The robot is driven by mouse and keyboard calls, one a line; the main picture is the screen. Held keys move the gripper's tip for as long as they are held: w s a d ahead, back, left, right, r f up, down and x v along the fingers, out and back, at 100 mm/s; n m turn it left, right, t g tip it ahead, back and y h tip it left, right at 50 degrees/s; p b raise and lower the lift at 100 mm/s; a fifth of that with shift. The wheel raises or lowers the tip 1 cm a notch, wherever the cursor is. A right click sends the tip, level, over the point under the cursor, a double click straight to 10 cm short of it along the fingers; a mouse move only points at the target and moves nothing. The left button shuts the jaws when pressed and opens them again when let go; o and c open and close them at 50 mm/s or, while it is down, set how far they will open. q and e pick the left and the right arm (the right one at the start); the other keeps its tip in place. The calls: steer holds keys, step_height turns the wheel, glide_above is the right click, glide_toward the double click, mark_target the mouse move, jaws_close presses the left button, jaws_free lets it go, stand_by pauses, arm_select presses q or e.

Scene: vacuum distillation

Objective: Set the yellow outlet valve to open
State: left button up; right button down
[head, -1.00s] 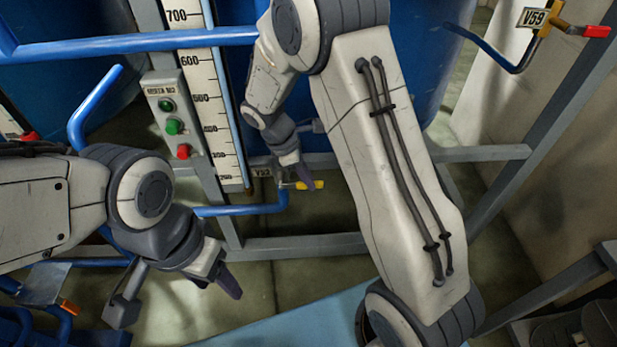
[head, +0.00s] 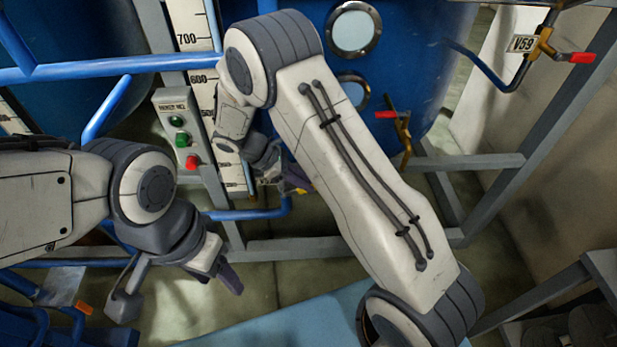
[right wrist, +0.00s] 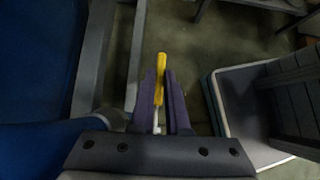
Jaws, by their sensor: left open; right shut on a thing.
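The yellow outlet valve handle (right wrist: 160,72) lies lengthwise between the purple fingers of my right gripper (right wrist: 161,100) in the right wrist view. The fingers are shut on it, and its far end sticks out past them. In the head view my right gripper (head: 297,184) is at the end of the blue outlet pipe (head: 255,214), low in front of the blue tank. The handle is mostly hidden there, with only a little yellow showing. My left gripper (head: 228,279) hangs open and empty at lower left, apart from the valve.
A switch box (head: 178,130) with green and red buttons and a level scale (head: 202,85) stand left of my right gripper. A red-handled valve (head: 398,128) is on the tank to the right; valve V59 (head: 545,45) is at upper right. Grey frame bars cross below.

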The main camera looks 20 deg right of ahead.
steer(key=shift+w+a+r+h+p, duration=0.1)
steer(key=shift+a+r+h+p, duration=0.35)
steer(key=shift+h, duration=0.25)
steer(key=shift+w+a+r+g+h+p, duration=0.1)
steer(key=shift+a+r+g+h+p, duration=0.15)
steer(key=shift+g+h+p, duration=0.4)
steer(key=shift+a+t+h, duration=0.1)
steer(key=shift+t+h, duration=0.15)
steer(key=c, duration=0.9)
jaws_free()
steer(key=v, duration=1)
steer(key=shift+a, duration=0.15)
steer(key=shift+w+r, duration=0.1)
